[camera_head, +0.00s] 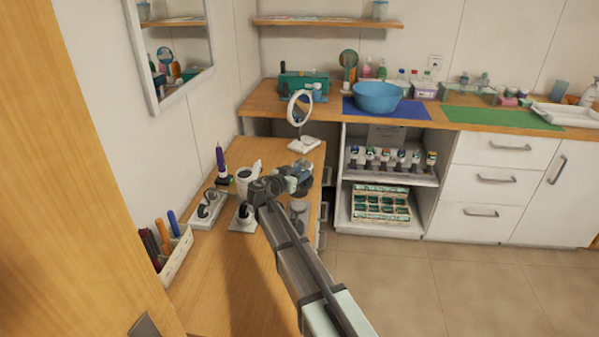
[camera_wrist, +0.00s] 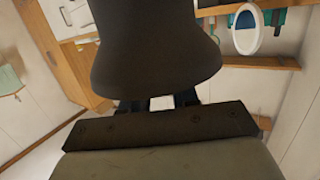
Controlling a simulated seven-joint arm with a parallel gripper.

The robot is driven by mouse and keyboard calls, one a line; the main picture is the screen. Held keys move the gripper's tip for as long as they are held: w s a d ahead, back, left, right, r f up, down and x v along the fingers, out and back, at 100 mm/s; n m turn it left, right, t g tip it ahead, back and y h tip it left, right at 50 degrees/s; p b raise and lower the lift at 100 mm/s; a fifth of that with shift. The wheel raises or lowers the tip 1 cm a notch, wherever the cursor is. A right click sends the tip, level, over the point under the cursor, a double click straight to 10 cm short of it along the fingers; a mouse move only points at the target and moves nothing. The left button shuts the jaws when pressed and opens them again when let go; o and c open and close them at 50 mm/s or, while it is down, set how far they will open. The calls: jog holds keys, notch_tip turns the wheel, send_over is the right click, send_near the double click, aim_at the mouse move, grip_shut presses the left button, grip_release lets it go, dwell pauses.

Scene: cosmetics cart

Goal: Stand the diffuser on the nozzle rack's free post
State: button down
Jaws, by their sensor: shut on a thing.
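My gripper (camera_head: 295,182) is raised over the right part of the wooden side table, at the end of my arm. In the wrist view its dark fingers (camera_wrist: 158,103) are shut on a dark, flared piece, the diffuser (camera_wrist: 155,50), which fills the upper middle. In the head view the diffuser is small and hard to separate from the gripper. A low white rack (camera_head: 207,208) with dark pieces on it stands at the table's left; it may be the nozzle rack. A small white base (camera_head: 243,219) with a dark piece stands to its right. No free post is clear.
A purple bottle (camera_head: 221,165), a white cup (camera_head: 247,177) and a round mirror (camera_head: 300,108) on a stand are near my gripper. A white holder (camera_head: 177,258) with colored tools lies at the front left. The table's front middle looks clear.

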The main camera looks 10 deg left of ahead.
jog(key=shift+f, duration=2.4)
jog(key=shift+f, duration=1.35)
jog(key=c, duration=0.8)
grip_release()
jog(key=v, duration=1.4)
jog(key=shift+f, duration=0.1)
